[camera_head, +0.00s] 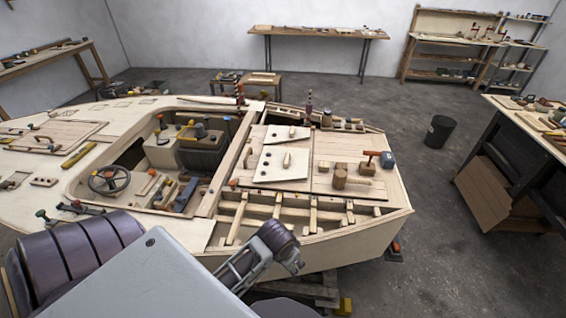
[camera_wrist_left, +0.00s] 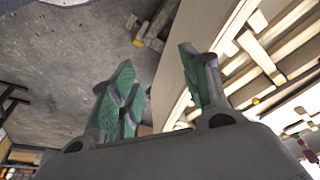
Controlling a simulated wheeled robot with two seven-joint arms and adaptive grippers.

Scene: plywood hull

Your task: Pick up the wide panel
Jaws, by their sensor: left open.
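Two pale panels with handles lie on the boat's front deck in the head view. The wider one (camera_head: 282,163) has a light grip block on top and dark holes near its left edge. The smaller one (camera_head: 287,135) lies just behind it. My left gripper (camera_wrist_left: 155,65) is open in the left wrist view, with green-padded fingers apart and nothing between them. In the head view my left arm reaches in at the bottom centre, in front of the hull's near side and apart from both panels. The wide panel cannot be made out in the wrist view. My right gripper is not in view.
The plywood hull (camera_head: 350,240) has open ribbed bays along its near side. A steering wheel (camera_head: 109,179) is in the cockpit. A black bin (camera_head: 439,132) and a workbench (camera_head: 530,120) stand at right, with open floor between.

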